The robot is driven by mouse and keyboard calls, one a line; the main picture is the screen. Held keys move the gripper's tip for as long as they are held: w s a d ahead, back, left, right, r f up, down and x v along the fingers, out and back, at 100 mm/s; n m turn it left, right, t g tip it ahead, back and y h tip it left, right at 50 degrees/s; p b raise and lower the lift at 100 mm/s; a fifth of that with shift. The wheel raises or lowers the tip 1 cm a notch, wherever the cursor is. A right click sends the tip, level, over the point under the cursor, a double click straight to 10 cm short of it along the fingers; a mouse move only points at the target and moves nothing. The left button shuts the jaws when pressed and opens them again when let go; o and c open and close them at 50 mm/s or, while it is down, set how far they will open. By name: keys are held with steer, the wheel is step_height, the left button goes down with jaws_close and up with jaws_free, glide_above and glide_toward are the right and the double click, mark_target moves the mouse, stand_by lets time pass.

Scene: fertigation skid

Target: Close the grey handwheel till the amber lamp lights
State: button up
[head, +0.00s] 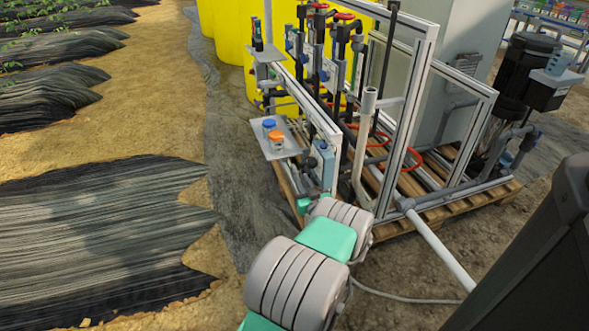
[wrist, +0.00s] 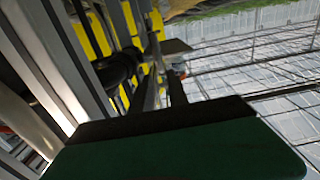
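My gripper (wrist: 165,78) shows in the wrist view as a wide green and black body along the bottom, with narrow dark parts reaching up from it. I cannot tell how far apart its fingers are. A dark round fitting (wrist: 116,68) lies just left of them; whether it is touched is unclear. I cannot make out the grey handwheel or the amber lamp for certain in either view.
A small shelf (head: 272,144) holds a blue-capped jar (head: 268,126) and an orange-capped jar (head: 276,141). A blue-grey box (head: 324,166) is beside it. Yellow tanks (head: 229,30) stand behind. A white pipe (head: 440,250) crosses low on the right.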

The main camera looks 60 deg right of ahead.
mark_target(297, 172)
steer(key=b+x, duration=0.2)
steer(key=x, duration=0.5)
steer(key=shift+f, duration=0.2)
steer(key=shift+w+d+r+b, duration=0.1)
steer(key=shift+w+d+b, duration=0.2)
steer(key=shift+w, duration=0.1)
jaws_close()
